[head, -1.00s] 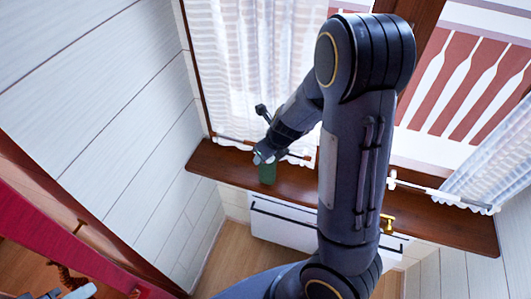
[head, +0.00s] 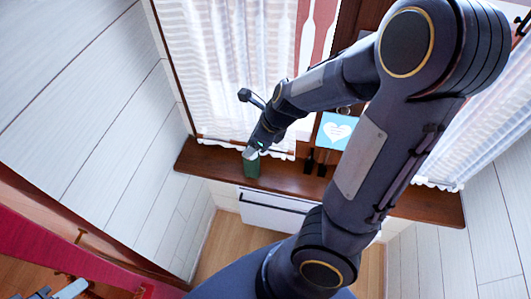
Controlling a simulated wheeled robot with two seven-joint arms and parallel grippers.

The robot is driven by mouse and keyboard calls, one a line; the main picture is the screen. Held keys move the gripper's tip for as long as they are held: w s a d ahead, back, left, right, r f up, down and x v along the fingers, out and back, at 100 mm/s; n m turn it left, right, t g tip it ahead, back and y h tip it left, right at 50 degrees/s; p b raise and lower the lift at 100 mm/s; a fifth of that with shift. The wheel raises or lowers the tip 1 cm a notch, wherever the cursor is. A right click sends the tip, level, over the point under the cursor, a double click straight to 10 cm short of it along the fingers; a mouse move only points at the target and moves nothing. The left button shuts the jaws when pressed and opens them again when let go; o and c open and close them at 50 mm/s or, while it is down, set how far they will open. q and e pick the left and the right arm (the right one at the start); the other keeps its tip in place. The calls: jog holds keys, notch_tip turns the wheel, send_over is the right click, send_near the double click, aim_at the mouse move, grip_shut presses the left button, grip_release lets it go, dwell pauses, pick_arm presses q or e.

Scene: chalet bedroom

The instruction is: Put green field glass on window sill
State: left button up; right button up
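The green field glass (head: 251,169) is at the left part of the brown window sill (head: 400,204), upright. I cannot tell whether its base rests on the sill or is just above it. My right gripper (head: 252,153) is at the top of the glass, pointing down. The fingers are small and partly hidden by the wrist, so their opening is unclear. Part of my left arm's end (head: 70,290) shows at the bottom left corner, cut off by the frame, far from the glass.
A blue card with a white heart (head: 337,131) and small dark bottles (head: 316,161) stand on the sill to the right of the glass. White curtains (head: 230,70) hang behind the sill. A white radiator (head: 270,214) is below. My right arm hides part of the sill.

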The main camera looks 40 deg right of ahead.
jog(key=s+a+r+n+t+y, duration=0.1)
jog(key=s+a+r+n+y, duration=0.2)
jog(key=n, duration=0.4)
jog(key=s+a+r+n, duration=0.2)
jog(key=s+r+n, duration=0.25)
jog(key=n, duration=0.25)
jog(key=s+a+n+h+b, duration=0.1)
jog(key=s+n+b, duration=0.3)
jog(key=n, duration=0.9)
jog(key=s, duration=0.3)
jog(key=shift+s+f+n+h, duration=0.2)
jog(key=shift+f+n+h, duration=0.15)
jog(key=shift+n+h, duration=0.05)
